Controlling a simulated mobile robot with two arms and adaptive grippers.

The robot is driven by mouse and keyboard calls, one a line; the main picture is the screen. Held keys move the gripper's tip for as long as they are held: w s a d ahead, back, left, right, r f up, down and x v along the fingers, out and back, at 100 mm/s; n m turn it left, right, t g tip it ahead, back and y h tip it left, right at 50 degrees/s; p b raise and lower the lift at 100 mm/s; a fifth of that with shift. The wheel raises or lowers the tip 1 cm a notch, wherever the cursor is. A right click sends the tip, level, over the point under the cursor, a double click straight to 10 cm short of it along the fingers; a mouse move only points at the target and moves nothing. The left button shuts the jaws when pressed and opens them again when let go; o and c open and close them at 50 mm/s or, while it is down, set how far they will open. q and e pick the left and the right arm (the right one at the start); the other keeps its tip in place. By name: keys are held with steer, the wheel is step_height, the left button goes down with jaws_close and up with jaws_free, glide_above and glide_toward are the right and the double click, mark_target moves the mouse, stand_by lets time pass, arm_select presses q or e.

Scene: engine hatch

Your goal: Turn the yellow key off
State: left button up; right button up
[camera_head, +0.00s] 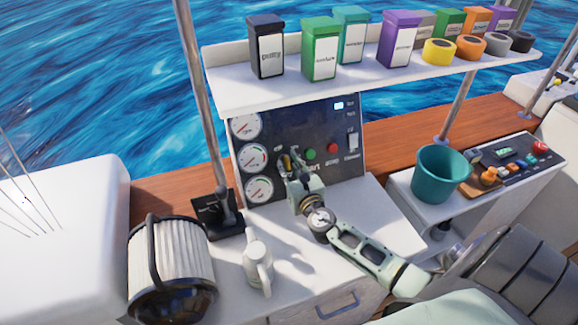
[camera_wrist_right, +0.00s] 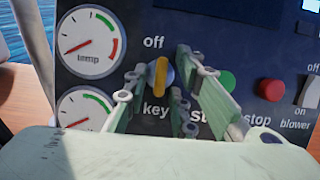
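The yellow key (camera_wrist_right: 160,76) sits in a round blue-grey switch on the dark control panel (camera_wrist_right: 210,30). It stands nearly upright, below the word "off" and above the word "key". My right gripper (camera_wrist_right: 163,92) is open in the right wrist view, with one finger to each side of the key and gaps between. I cannot tell whether either finger touches it. In the head view my right gripper (camera_head: 292,165) is in front of the panel (camera_head: 300,112) and mostly hides the key. My left gripper is not in view.
A green button (camera_wrist_right: 227,82), a red button (camera_wrist_right: 271,92) and a blower switch (camera_wrist_right: 292,85) are to the right. Gauges (camera_wrist_right: 90,42) are to the left. A shelf (camera_head: 240,95) with boxes and tape rolls overhangs the panel.

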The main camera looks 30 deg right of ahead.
steer(key=shift+s, duration=0.1)
steer(key=v, duration=1.1)
steer(key=shift+s, duration=0.4)
steer(key=shift+a, duration=0.15)
